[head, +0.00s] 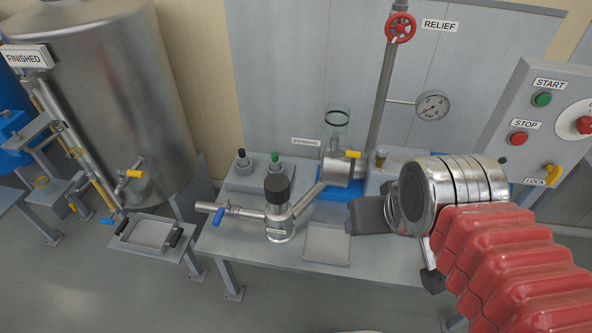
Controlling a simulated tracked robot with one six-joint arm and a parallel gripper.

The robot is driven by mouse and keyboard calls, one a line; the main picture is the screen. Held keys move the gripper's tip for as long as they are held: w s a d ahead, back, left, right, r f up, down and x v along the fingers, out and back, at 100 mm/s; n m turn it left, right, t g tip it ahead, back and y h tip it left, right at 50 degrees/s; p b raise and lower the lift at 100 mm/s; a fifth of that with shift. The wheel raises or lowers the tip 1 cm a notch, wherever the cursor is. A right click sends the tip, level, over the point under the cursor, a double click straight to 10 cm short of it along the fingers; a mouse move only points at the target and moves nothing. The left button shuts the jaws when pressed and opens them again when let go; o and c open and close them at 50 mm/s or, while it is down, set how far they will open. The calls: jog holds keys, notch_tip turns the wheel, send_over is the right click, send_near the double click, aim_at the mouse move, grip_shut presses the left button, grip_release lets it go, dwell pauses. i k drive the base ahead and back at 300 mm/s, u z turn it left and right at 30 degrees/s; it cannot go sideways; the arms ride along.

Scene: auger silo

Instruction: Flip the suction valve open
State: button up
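No readable label names the suction valve, so I cannot tell which valve it is. A blue-handled valve (220,215) sits on the pipe at the left end of the bench assembly, its handle slanting along the pipe. A yellow-handled valve (327,153) is on the fitting farther back, and another yellow-handled valve (133,173) is on the steel tank. My gripper (358,217) is over the right part of the bench, right of the assembly and apart from the blue-handled valve. My wrist hides much of it, and its finger opening does not show.
A black-capped steel fitting (278,210) stands upright between the blue-handled valve and my gripper. A shallow tray (327,243) lies on the grey bench (250,252). A red relief handwheel (400,27) and gauge (432,106) are behind. A control panel (530,130) stands at right.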

aim_at(220, 212)
jog(key=u, duration=0.15)
jog(key=k, duration=0.5)
jog(key=u, duration=0.6)
jog(key=k, duration=0.8)
jog(key=u, duration=0.2)
jog(key=i, duration=0.8)
jog(key=u, duration=0.45)
jog(key=i, duration=0.8)
jog(key=u, duration=0.5)
